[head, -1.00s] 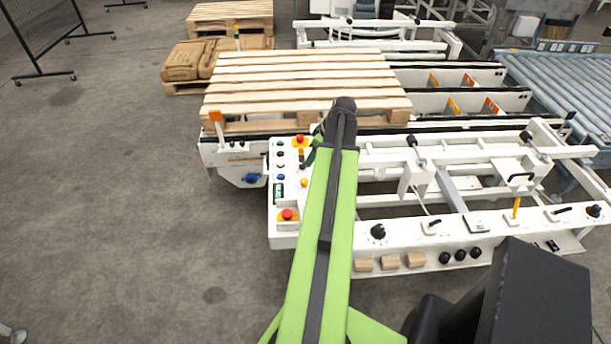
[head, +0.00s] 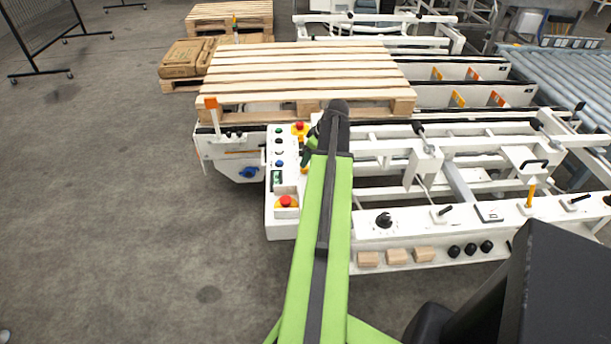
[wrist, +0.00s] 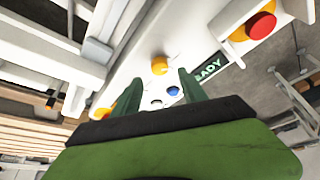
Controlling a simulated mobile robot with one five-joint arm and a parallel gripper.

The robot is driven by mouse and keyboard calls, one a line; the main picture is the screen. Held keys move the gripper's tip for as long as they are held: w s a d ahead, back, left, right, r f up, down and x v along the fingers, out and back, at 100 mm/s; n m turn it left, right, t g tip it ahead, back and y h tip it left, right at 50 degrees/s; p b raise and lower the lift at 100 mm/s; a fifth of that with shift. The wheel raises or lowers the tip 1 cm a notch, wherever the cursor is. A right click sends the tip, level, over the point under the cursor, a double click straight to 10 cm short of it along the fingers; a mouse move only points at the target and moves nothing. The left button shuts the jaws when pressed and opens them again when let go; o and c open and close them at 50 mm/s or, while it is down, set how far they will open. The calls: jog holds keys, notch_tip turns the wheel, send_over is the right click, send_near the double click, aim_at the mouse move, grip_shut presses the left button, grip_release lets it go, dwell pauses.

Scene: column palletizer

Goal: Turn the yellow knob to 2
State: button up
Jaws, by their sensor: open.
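The yellow knob (wrist: 159,65) is a small rounded yellow piece on the white control panel (wrist: 150,38) in the wrist view. My gripper (wrist: 160,78) is open, with its two dark green fingers pointing at the panel. The knob shows between and just beyond the fingertips; I cannot tell whether they touch it. Its pointer and scale marks cannot be read. In the head view my gripper (head: 308,152) is over the right edge of the panel (head: 283,218), mostly behind my arm, and largely covers the knob.
A red emergency button (head: 286,201) sits at the panel's near end, another (head: 300,127) at its far end. A green display (wrist: 207,70) and a blue button (wrist: 173,91) are near the knob. A wooden pallet (head: 300,75) lies behind. Open floor is at left.

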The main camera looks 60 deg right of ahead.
jog(key=b+x, duration=0.3)
jog(key=x, duration=0.2)
jog(key=shift+f, duration=0.15)
grip_shut()
